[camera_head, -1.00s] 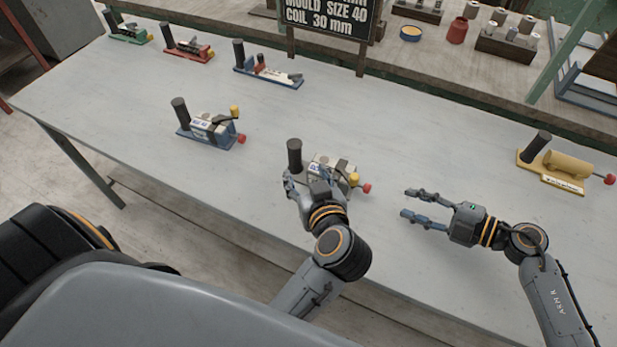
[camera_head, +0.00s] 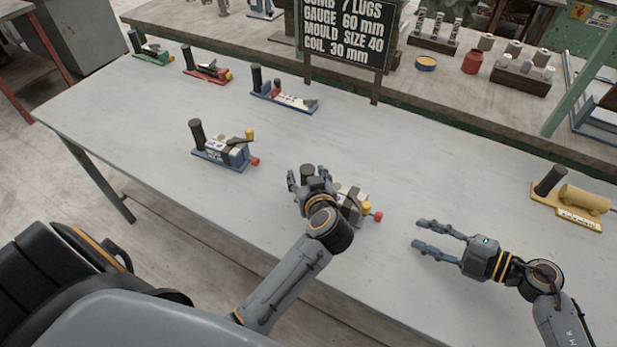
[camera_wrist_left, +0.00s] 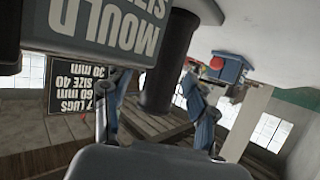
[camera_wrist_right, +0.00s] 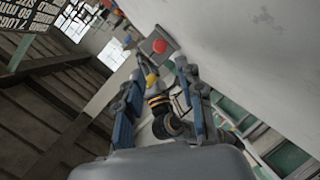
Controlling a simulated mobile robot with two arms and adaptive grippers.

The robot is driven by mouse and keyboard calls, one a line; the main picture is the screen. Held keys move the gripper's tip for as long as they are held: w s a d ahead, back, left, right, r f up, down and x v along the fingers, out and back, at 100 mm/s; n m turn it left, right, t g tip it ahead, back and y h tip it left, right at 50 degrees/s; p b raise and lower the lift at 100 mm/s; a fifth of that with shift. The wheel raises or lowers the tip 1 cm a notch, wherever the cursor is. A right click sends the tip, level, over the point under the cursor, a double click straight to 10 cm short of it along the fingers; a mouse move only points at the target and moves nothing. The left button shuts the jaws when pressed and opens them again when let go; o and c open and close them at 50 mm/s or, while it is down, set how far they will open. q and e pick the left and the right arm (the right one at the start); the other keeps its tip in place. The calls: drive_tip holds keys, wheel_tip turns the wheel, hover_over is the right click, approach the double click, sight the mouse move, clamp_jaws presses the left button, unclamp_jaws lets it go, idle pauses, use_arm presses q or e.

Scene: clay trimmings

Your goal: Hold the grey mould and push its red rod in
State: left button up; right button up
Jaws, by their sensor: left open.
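The grey mould (camera_head: 352,196) stands on the table, partly hidden by my left arm in the head view. Its black upright handle (camera_head: 307,172) is at its left end; the red knob of its rod (camera_head: 378,216) sticks out at its right end beside a yellow knob (camera_head: 366,207). My left gripper (camera_head: 308,180) is open at the handle; in the left wrist view the handle (camera_wrist_left: 168,55) shows between its fingers, not gripped. My right gripper (camera_head: 418,235) is open and empty, right of the red knob. In the right wrist view the red knob (camera_wrist_right: 160,46) lies ahead between the fingertips.
A similar mould on a blue base (camera_head: 222,158) stands to the left. Green (camera_head: 152,52), red (camera_head: 206,72) and blue (camera_head: 288,100) fixtures line the back left, and a yellow one (camera_head: 575,208) is at right. A sign (camera_head: 345,30) stands behind. The table front is clear.

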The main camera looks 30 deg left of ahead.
use_arm(q)
clamp_jaws()
use_arm(e)
clamp_jaws()
drive_tip(key=n, duration=0.2)
drive_tip(key=r+n+g, duration=0.1)
drive_tip(key=n, duration=0.1)
drive_tip(key=n+h, duration=0.1)
drive_tip(key=n, duration=0.1)
drive_tip(key=shift+w+r+n, duration=0.25)
drive_tip(key=shift+r+n, duration=0.15)
drive_tip(key=n, duration=0.3)
drive_tip(key=r+n+g+h, duration=0.1)
drive_tip(key=n, duration=0.2)
drive_tip(key=shift+w+d+r, duration=0.15)
drive_tip(key=shift+w+d, duration=0.05)
drive_tip(key=n, duration=0.2)
drive_tip(key=shift+w+d+r+n+h, duration=0.15)
drive_tip(key=shift+d+r+n+h, duration=0.1)
drive_tip(key=shift+n+h, duration=0.15)
drive_tip(key=n+h, duration=0.1)
drive_tip(key=n, duration=0.2)
drive_tip(key=w+d+r+n+h, duration=0.1)
drive_tip(key=n, duration=0.2)
drive_tip(key=d+r+n, duration=0.1)
drive_tip(key=n, duration=0.3)
drive_tip(key=shift+w+d+g+h, duration=0.15)
drive_tip(key=shift+d+g+h, duration=0.1)
drive_tip(key=shift+g+h, duration=0.15)
